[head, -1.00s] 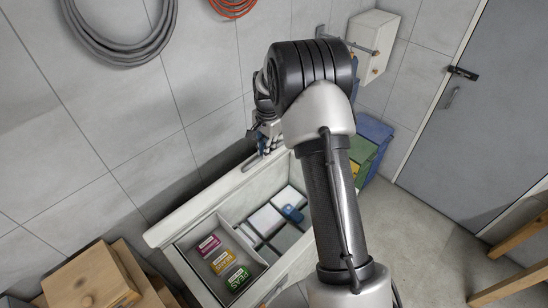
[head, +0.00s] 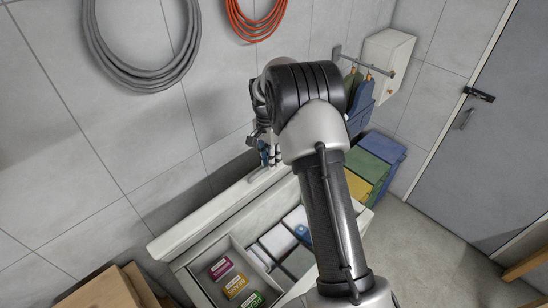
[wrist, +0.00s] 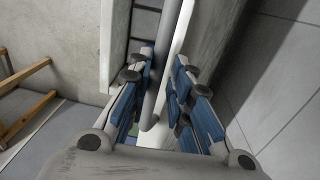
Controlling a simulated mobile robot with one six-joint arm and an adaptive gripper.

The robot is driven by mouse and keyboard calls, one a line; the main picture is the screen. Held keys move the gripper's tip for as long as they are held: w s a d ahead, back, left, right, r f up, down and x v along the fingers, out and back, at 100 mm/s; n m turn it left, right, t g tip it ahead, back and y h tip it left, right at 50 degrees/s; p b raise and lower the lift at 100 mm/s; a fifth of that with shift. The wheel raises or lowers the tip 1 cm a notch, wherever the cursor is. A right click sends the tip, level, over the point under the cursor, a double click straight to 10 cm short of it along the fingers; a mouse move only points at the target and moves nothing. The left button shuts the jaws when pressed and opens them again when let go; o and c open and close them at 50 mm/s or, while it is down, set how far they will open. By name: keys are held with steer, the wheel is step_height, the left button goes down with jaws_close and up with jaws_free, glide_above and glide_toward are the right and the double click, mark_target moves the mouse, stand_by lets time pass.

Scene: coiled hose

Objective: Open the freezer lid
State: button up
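The chest freezer (head: 187,286) is open, with its inside in plain sight in the head view. Its white lid (head: 212,216) stands raised along the back side by the tiled wall, seen nearly edge-on. My gripper (head: 268,158) is at the lid's far right part, partly hidden by my own arm. In the wrist view its blue-padded fingers (wrist: 164,60) are apart, one on each side of a grey bar handle (wrist: 158,90). The left finger is close to the bar; I cannot tell if it touches. A gap shows on the right.
The freezer holds coloured packets (head: 235,285) and pale boxes (head: 270,240). A grey hose (head: 145,78) and an orange hose (head: 257,35) hang on the wall. Floor is clear before the door (head: 470,130).

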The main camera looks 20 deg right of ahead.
steer(key=shift+o, duration=0.7)
steer(key=shift+w+a+f, duration=0.4)
steer(key=shift+w+f, duration=0.3)
steer(key=shift+w, duration=0.1)
steer(key=shift+s+d+r, duration=0.1)
steer(key=shift+s+r, duration=0.05)
steer(key=shift+s, duration=0.05)
steer(key=shift+d, duration=0.25)
steer(key=shift+w+a+r, duration=0.1)
steer(key=shift+r, duration=0.15)
step_height(320, 180, up, 12)
steer(key=shift+w+f, duration=0.2)
steer(key=shift+w, duration=0.2)
